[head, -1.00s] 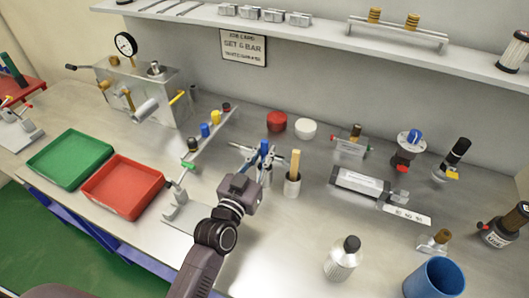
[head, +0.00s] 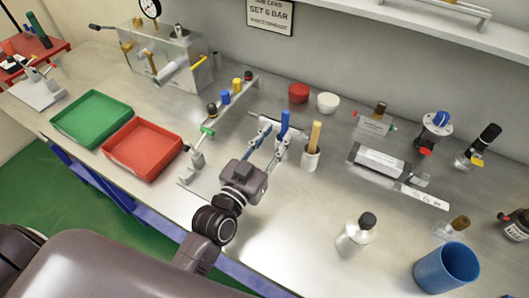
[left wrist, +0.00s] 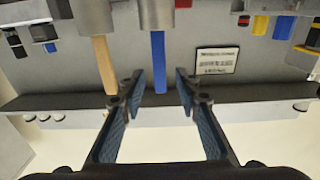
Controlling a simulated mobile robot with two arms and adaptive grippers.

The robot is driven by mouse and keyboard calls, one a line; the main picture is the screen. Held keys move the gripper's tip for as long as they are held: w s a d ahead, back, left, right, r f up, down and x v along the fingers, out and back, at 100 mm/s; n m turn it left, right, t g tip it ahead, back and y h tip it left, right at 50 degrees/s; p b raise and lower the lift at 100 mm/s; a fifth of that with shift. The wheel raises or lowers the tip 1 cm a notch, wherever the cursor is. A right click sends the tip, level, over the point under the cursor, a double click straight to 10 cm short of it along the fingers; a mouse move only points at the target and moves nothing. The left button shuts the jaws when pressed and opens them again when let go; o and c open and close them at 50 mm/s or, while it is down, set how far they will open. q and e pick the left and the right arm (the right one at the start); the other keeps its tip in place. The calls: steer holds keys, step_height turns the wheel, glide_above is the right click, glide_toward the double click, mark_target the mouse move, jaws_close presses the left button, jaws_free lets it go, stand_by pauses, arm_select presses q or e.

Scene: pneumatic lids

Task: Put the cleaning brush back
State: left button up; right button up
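A blue upright handle (head: 284,122) stands on the bench at the middle of the head view. In the left wrist view, which looks upside down, the blue handle (left wrist: 158,62) comes out of a pale metal holder (left wrist: 157,14). A wooden handle (head: 315,134) stands in a pale cup (head: 311,158) just right of it, and also shows in the left wrist view (left wrist: 104,65). I cannot tell which handle is the brush's; no bristles show. My left gripper (head: 271,143) is open, fingers spread either side of the blue handle's line, not visibly touching it. My right gripper is out of view.
A red tray (head: 143,172) and a green tray (head: 91,143) lie to the left. A silver bottle (head: 354,241) and a blue cup (head: 446,268) stand at front right. Red and white caps (head: 327,102) sit behind the handles. A shelf (head: 440,25) runs along the back wall.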

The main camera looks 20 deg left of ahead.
arm_select(q)
steer(key=s+a+b, duration=0.1)
steer(key=s, duration=0.5)
steer(key=shift+a, duration=0.1)
stand_by(0.3)
